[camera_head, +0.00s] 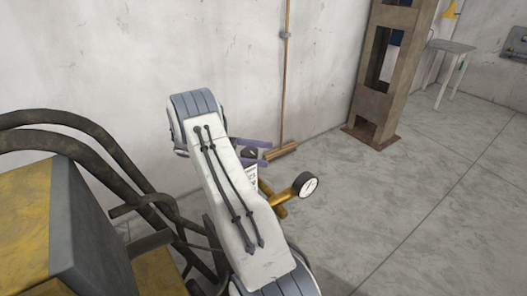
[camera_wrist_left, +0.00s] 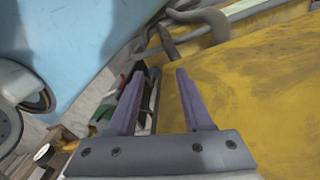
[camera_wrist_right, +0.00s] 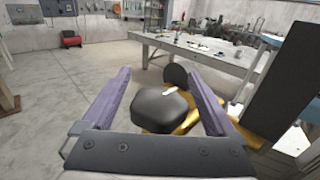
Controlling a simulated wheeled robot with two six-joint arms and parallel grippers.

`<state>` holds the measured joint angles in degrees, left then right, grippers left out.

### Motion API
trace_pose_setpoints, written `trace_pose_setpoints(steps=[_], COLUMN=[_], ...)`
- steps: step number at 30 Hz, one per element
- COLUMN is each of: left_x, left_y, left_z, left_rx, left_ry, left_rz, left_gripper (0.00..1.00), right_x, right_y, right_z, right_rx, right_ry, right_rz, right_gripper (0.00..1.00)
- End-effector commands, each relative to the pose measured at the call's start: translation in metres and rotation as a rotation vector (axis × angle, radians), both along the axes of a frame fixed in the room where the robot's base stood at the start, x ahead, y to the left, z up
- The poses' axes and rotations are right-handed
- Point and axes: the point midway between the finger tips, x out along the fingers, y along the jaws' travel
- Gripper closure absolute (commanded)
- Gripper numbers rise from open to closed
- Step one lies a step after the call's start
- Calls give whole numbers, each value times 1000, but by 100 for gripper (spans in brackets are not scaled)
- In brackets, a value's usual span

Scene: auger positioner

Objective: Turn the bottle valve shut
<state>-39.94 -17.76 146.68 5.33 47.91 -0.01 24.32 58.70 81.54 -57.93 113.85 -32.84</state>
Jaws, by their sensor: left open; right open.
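The bottle valve has a black knob (camera_wrist_right: 160,106) on a brass body (camera_wrist_right: 203,122). In the right wrist view the knob lies between the two purple fingers of my right gripper (camera_wrist_right: 160,74), which is open, with a gap visible at each side. In the head view my right gripper (camera_head: 268,149) is partly hidden behind my white arm, with the dark knob (camera_head: 249,153) between its fingers. The brass body (camera_head: 271,196) carries a round white-faced gauge (camera_head: 306,185). The bottle itself is hidden. My left gripper (camera_wrist_left: 160,73) is open and empty near a yellow surface.
A yellow and grey machine (camera_head: 25,220) with thick dark hoses (camera_head: 100,140) stands at the left. A broom (camera_head: 285,80) leans on the wall near a rusty steel column (camera_head: 385,75). A workbench (camera_wrist_right: 215,62) stands behind the valve. The floor at right is clear.

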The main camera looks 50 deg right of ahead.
Motion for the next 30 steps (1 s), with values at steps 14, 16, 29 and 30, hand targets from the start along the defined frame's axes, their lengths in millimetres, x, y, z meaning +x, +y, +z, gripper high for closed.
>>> trace_pose_setpoints(steps=[14,16,29,30], left_x=[0,0,0,0], left_y=[0,0,0,0], left_z=[3,-1,-14,-14], left_rx=[0,1,0,0], left_ry=[0,1,0,0], left_rz=[0,0,0,0], left_gripper=[50,50,50,50], right_x=[-29,-43,-106,-109], right_y=[-8,-12,-32,-32], right_z=[55,65,105,107], right_rx=[0,-1,-1,0], right_ry=[-1,-2,0,0], right_rz=[-5,-4,-1,-2], right_gripper=[7,7,7,7])
